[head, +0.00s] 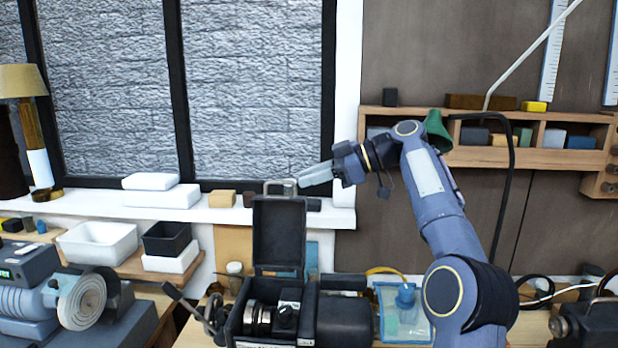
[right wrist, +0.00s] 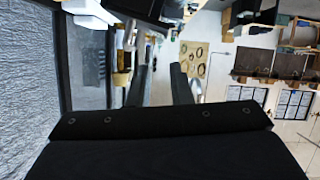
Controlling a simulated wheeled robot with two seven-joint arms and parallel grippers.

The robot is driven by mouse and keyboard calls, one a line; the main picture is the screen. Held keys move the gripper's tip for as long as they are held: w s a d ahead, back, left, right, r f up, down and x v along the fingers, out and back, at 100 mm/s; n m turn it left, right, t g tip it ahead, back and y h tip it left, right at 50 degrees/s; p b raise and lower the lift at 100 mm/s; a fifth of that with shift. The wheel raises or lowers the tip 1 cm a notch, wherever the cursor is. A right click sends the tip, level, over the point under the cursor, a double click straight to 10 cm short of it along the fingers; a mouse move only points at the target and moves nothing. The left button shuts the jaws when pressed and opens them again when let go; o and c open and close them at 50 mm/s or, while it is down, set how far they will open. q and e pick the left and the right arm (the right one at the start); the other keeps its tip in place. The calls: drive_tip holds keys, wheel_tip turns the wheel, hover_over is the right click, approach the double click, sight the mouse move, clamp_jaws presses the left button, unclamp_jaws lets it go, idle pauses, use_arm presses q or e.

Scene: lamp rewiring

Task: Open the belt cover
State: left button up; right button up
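The belt cover (head: 279,233) is a dark lid that stands upright, swung open at the back of the black housing (head: 236,322). A small pale tab (head: 280,187) shows at its top edge. Inside the open housing are a round metal pulley (head: 258,318) and dark parts. My right gripper (head: 303,181) is beside the cover's top edge, just right of the tab; I cannot tell if it touches. In the right wrist view its two fingers (right wrist: 158,72) are apart, with nothing seen between them. My left gripper is not in view.
A dark motor body (head: 343,318) adjoins the housing's right side. A lever (head: 186,302) sticks out at its left. A grinder wheel (head: 82,300) stands farther left, and a clear blue tray (head: 403,312) lies to the right. The window sill (head: 225,211) is behind the cover.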

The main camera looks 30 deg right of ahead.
sight(284, 182)
drive_tip(key=shift+o, duration=1)
drive_tip(key=shift+w+d+f+m+t+y+b, duration=0.15)
drive_tip(key=shift+w+d+f+m+y+b, duration=0.1)
drive_tip(key=shift+w+f+y+b, duration=0.25)
drive_tip(key=shift+w+d+f+m+t+y+b, duration=0.2)
drive_tip(key=shift+w+f+m+y, duration=0.15)
drive_tip(key=shift+f, duration=0.35)
drive_tip(key=w+a, duration=0.1)
drive_tip(key=w, duration=0.1)
drive_tip(key=w+a+y, duration=0.1)
drive_tip(key=w, duration=0.1)
drive_tip(key=w+a+f+m+t+y, duration=0.1)
drive_tip(key=w+a, duration=0.1)
drive_tip(key=shift+y, duration=0.25)
drive_tip(key=shift+c, duration=0.2)
drive_tip(key=shift+r, duration=0.1)
clamp_jaws()
